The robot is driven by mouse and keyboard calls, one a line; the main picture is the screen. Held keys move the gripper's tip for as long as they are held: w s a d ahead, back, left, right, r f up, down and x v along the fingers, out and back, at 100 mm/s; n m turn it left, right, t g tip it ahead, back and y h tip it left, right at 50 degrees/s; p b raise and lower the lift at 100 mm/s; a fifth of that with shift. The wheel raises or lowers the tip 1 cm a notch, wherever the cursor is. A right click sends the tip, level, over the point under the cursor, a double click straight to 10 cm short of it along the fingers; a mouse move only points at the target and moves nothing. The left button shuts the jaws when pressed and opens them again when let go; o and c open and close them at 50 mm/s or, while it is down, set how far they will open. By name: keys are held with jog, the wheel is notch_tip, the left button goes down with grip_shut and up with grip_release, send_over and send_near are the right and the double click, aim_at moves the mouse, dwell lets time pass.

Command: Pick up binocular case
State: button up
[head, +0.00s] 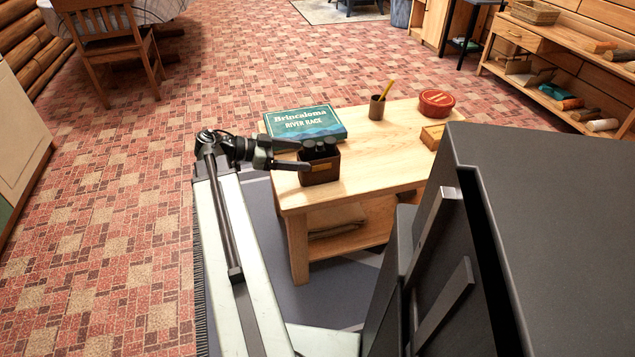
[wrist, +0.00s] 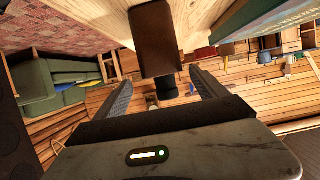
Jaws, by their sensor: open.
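In the wrist view the brown case (wrist: 156,38) is ahead, between the lines of the two fingers. My gripper (head: 308,157) is open at the case, coming in from the left. In the wrist view its two fingers (wrist: 160,78) are apart with the case at their tips. I cannot tell whether either finger touches it. The fingers hide part of the case's upper portion in the head view.
A teal game box (head: 305,123) lies just behind the case. A cup with a pencil (head: 377,107), a round red tin (head: 436,103) and a small wooden box (head: 432,137) stand further right. Bare tabletop lies between. A lower shelf (head: 350,232) sits under the table.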

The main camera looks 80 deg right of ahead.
aim_at(319, 158)
jog(key=shift+b+x, duration=0.45)
jog(key=shift+x, duration=0.85)
jog(key=b+x, duration=0.1)
jog(key=x, duration=0.1)
jog(key=f+b+x, duration=0.1)
jog(key=x, duration=0.2)
jog(key=shift+w, duration=0.2)
jog(key=shift+s+d+r, duration=0.1)
jog(key=shift+s, duration=0.05)
jog(key=c, duration=1.5)
jog(key=shift+c, duration=0.2)
jog(key=shift+r, duration=0.2)
notch_tip(319, 158, up, 10)
jog(key=p, duration=1)
